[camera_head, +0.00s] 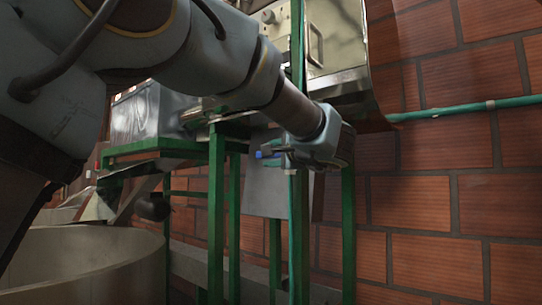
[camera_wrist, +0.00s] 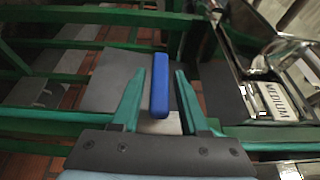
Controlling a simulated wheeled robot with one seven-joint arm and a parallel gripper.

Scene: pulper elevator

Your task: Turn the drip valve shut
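A blue bar-shaped handle (camera_wrist: 160,85), which looks like the drip valve's lever, shows in the wrist view between the two fingers of my gripper (camera_wrist: 160,74). The fingers stand apart, with a gap on each side of the handle, so it is not gripped. In the head view, the handle's blue end (camera_head: 268,154) shows at the fingers of my gripper (camera_head: 272,156), in front of the grey plate. The valve's body is hidden.
A green metal frame (camera_head: 216,215) surrounds the area, with one post close to my gripper. A grey sheet (camera_head: 265,185) hangs behind. A metal machine (camera_head: 335,35) stands above, and its "MEDIUM" label (camera_wrist: 276,100) shows at right. A brick wall (camera_head: 450,210) and green pipe (camera_head: 465,108) are at right.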

